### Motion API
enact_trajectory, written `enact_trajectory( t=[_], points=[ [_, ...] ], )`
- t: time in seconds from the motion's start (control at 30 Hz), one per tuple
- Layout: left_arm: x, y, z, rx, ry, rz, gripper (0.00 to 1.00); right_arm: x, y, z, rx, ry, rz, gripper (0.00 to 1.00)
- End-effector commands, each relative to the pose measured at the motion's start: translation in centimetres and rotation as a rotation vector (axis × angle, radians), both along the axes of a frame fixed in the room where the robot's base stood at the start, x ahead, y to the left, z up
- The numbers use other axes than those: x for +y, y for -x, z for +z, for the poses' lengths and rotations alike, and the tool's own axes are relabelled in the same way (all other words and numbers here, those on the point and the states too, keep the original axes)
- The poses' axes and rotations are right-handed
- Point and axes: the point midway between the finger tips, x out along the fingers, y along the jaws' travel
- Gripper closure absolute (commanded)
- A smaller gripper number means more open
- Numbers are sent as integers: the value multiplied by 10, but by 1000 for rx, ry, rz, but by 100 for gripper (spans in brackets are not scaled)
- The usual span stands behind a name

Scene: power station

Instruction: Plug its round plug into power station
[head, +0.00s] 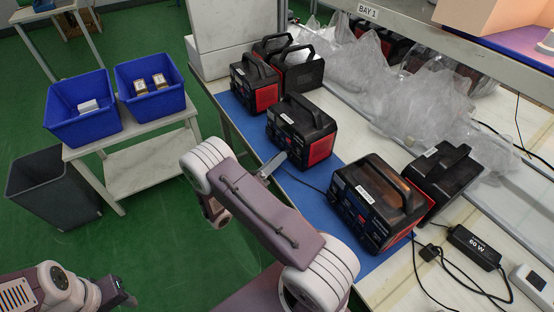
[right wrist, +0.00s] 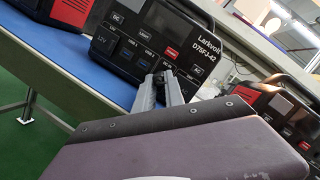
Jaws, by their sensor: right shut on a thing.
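A black and red power station (head: 301,131) stands on the blue mat (head: 297,190). Its front panel, with labelled ports, a small screen and a red patch, fills much of the right wrist view (right wrist: 158,38). My right gripper (head: 271,165) is at that panel; its fingers (right wrist: 164,86) point at the lower part. They are shut on a small dark plug (right wrist: 164,76), mostly hidden by the fingertips. The plug looks close against the panel; I cannot tell whether it sits in a socket. My left gripper (head: 124,299) is low at the left, far from the station; its jaws are unclear.
A similar station (head: 378,203) stands to the right, and others (head: 255,82) stand behind. A dark cable (head: 306,181) lies on the mat. A power adapter (head: 474,247) lies at the right. Plastic bags (head: 420,100) crowd the back. Blue bins (head: 83,125) stand on a side table.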

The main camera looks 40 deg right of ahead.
Motion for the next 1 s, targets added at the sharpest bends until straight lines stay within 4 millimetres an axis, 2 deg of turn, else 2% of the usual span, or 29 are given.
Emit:
enact_trajectory(
  t=[0.27,0.3,0.37,0.73,0.83,1.0],
  points=[
    [0,0,2,0,0,0,61,-4,0,0,0,0,0,100],
    [0,0,2,0,0,0,61,-4,0,0,0,0,0,78],
    [0,0,2,0,0,0,61,-4,0,0,0,1,-1,61],
    [0,0,2,0,0,0,61,-1,0,-1,1,-1,1,61],
    [0,0,3,0,0,0,61,15,2,-4,1,-1,4,61],
    [0,0,3,0,0,0,61,54,6,-11,0,0,7,61]
  ],
)
